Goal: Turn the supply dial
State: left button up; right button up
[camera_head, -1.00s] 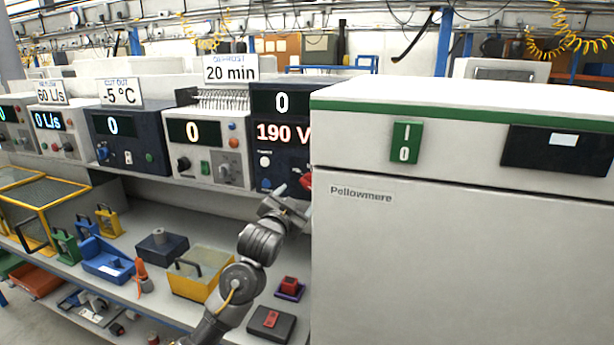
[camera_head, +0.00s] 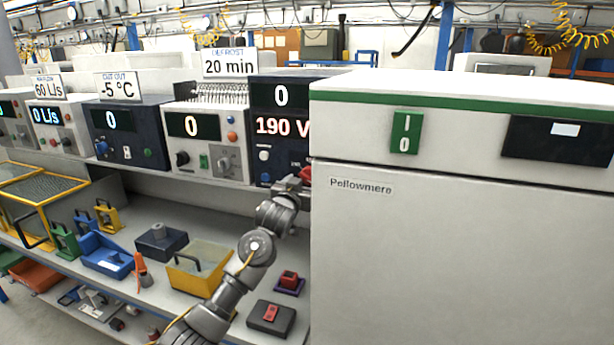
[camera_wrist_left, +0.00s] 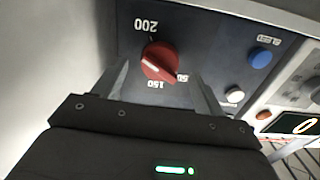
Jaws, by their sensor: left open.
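The supply dial (camera_wrist_left: 160,62) is a red knob with a white pointer line on a dark panel in the left wrist view, with 200, 150 and a partly covered number printed around it. In the head view the dial (camera_head: 306,174) shows only partly, at the white cabinet's edge. The dark supply unit (camera_head: 264,142) reads 0 above and 190 V below. My left gripper (camera_wrist_left: 158,78) is open, its two fingers on either side of the dial. I cannot tell whether they touch it. My right gripper is not in view.
The large white cabinet (camera_head: 450,250) with a green switch stands close at right and covers part of the supply unit. Other instruments line the shelf to the left. The bench below holds a yellow bin (camera_head: 198,270) and a blue tray (camera_head: 105,257).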

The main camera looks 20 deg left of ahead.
aim_at(306, 180)
pick_arm(q)
jog(key=shift+w+d+p, duration=0.1)
jog(key=shift+w+p, duration=0.2)
jog(key=shift+w, duration=1.3)
jog(key=c, duration=1)
